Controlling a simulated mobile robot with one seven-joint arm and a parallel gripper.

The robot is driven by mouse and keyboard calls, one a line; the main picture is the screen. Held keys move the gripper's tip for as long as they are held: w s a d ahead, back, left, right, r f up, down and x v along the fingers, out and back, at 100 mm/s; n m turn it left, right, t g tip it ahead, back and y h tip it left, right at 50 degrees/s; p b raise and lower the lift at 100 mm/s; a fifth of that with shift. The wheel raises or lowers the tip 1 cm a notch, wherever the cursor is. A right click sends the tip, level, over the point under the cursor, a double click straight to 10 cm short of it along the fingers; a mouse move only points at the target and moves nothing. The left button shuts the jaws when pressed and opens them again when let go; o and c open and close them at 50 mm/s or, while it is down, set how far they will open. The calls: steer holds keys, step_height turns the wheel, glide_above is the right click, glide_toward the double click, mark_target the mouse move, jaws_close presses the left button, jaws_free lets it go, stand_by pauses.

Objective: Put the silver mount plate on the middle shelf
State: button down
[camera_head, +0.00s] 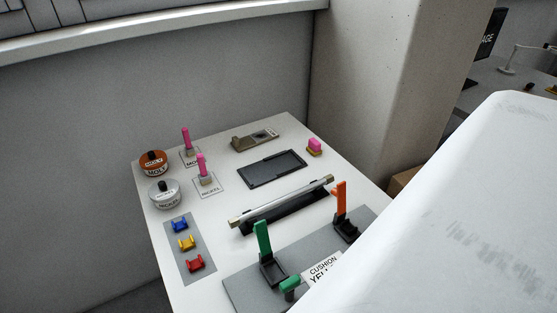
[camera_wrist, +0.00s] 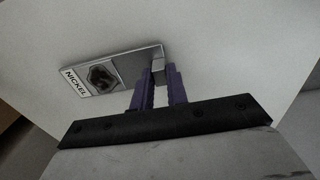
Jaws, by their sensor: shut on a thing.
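In the wrist view my gripper (camera_wrist: 158,77) has two purple fingers shut on one end of the silver mount plate (camera_wrist: 130,63). The plate is flat and grey, with a dark irregular patch in its middle and a white label reading NICKEL at its far end. It extends to the upper left from the fingers. A plain pale surface lies behind it; I cannot tell whether the plate touches it. My gripper and the held plate do not show in the head view. I cannot make out a middle shelf in either view.
In the head view a white table (camera_head: 150,215) carries a MOLY tin (camera_head: 153,168), a silver tin (camera_head: 166,199), pink-handled brushes, a black tray (camera_head: 272,170), a long bar (camera_head: 282,202), a bronze-grey plate (camera_head: 255,140) and coloured clamps. A large white shape covers the lower right.

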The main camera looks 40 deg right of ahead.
steer(key=shift+f, duration=0.1)
steer(key=c, duration=1.4)
jaws_free()
steer(key=shift+r, duration=3.85)
